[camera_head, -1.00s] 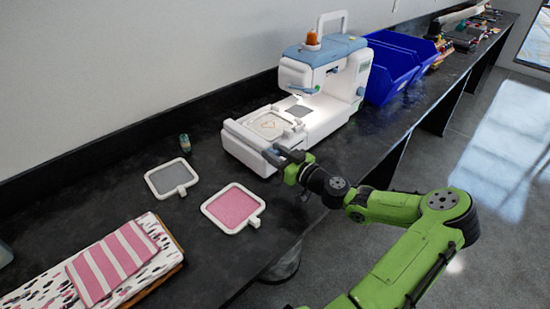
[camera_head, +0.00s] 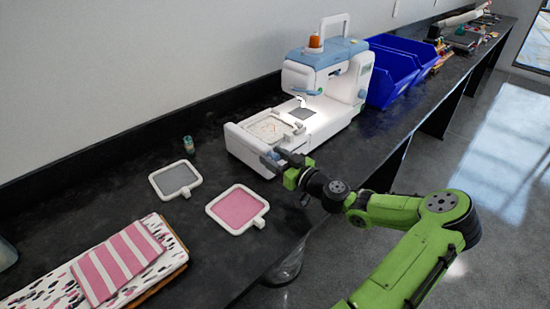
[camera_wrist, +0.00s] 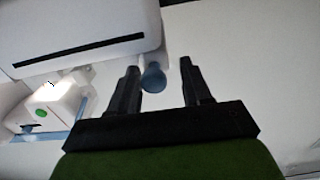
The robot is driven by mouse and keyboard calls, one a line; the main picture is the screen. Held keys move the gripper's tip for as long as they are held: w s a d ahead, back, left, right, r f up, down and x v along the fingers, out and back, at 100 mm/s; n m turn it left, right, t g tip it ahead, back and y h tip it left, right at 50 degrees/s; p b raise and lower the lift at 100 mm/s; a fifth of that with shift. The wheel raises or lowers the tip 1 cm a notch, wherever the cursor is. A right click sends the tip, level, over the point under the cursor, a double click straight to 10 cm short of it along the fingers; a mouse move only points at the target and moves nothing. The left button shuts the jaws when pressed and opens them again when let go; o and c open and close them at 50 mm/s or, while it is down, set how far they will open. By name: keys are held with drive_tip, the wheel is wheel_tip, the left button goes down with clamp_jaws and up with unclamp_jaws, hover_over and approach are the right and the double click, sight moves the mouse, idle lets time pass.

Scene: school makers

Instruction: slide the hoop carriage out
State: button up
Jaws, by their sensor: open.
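The white embroidery machine (camera_head: 350,88) with a blue top stands on the dark counter. Its white hoop carriage (camera_head: 238,142) is at the left front end, beside a hoop with cream fabric (camera_head: 267,128). My gripper (camera_head: 276,157) is at the carriage's front end, fingers toward it. In the wrist view a white body with a dark slot (camera_wrist: 80,50), seemingly the carriage, fills the upper left. A blue knob (camera_wrist: 154,79) shows between my open fingers (camera_wrist: 159,68), closer to the left one. I cannot tell whether either finger touches it.
A grey-filled hoop (camera_head: 176,180) and a pink-filled hoop (camera_head: 237,208) lie left of the machine. A small thread spool (camera_head: 188,144) stands behind them. Striped fabric (camera_head: 118,262) lies front left. Blue bins (camera_head: 392,75) stand right of the machine.

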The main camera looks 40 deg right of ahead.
drive_tip(key=shift+s, duration=0.1)
drive_tip(key=s+p, duration=0.1)
drive_tip(key=s, duration=1.4)
drive_tip(key=shift+s+d+p, duration=0.25)
drive_tip(key=shift+s+p, duration=0.05)
drive_tip(key=shift+p, duration=0.05)
